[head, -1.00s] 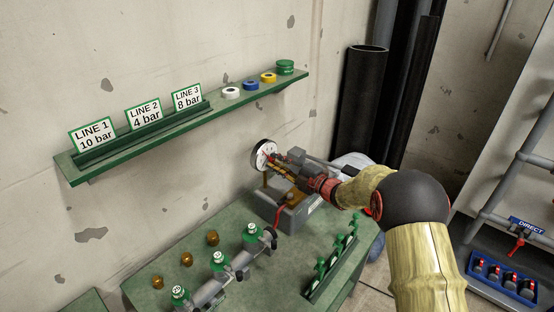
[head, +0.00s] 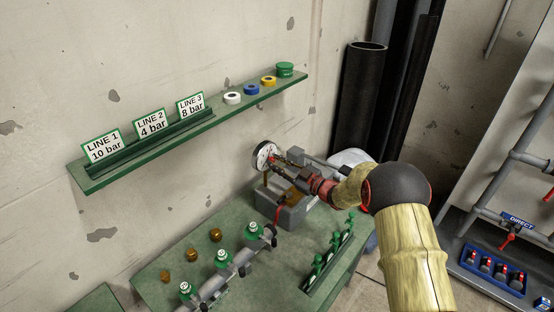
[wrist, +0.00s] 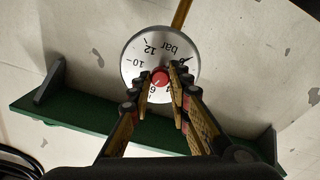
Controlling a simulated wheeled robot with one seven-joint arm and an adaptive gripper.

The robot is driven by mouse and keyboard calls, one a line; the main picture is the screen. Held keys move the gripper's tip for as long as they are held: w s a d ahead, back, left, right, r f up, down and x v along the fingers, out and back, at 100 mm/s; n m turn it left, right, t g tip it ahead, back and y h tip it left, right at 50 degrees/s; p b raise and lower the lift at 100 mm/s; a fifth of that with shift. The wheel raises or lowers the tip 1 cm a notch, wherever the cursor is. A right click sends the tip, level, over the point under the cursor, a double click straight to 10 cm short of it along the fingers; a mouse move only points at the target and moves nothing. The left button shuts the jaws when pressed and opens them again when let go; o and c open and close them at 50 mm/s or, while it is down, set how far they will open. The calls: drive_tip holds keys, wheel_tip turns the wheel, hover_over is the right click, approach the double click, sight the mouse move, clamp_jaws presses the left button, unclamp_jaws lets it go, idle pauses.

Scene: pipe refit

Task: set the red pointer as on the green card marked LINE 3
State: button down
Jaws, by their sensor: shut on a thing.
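The pressure gauge (head: 265,156) is a white round dial on a grey stand on the green bench. In the wrist view its dial (wrist: 137,50) appears upside down, with "bar", 12, 10 and 6 readable. A red knob (wrist: 160,78) sits at its middle; the pointer's exact reading is hidden by the fingers. My gripper (wrist: 160,82) is shut on the red knob, a finger on each side; it also shows at the gauge in the head view (head: 279,163). The green-edged card LINE 3 (head: 190,104) reads 8 bar and stands at the right end of the card row.
Cards LINE 1 (head: 103,147) and LINE 2 (head: 150,122) share the green shelf (head: 95,183) with several coloured rings. A grey pipe with green-topped fittings (head: 222,258) and a green rack (head: 320,275) stand on the bench. Black pipes (head: 360,95) stand behind my arm.

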drive_tip(key=shift+f+m+p, duration=0.2)
drive_tip(key=shift+m+p, duration=1)
drive_tip(key=shift+m, duration=1)
drive_tip(key=c, duration=1.6)
unclamp_jaws()
drive_tip(key=shift+r, duration=0.1)
drive_tip(key=shift+c, duration=0.2)
drive_tip(key=v, duration=1.2)
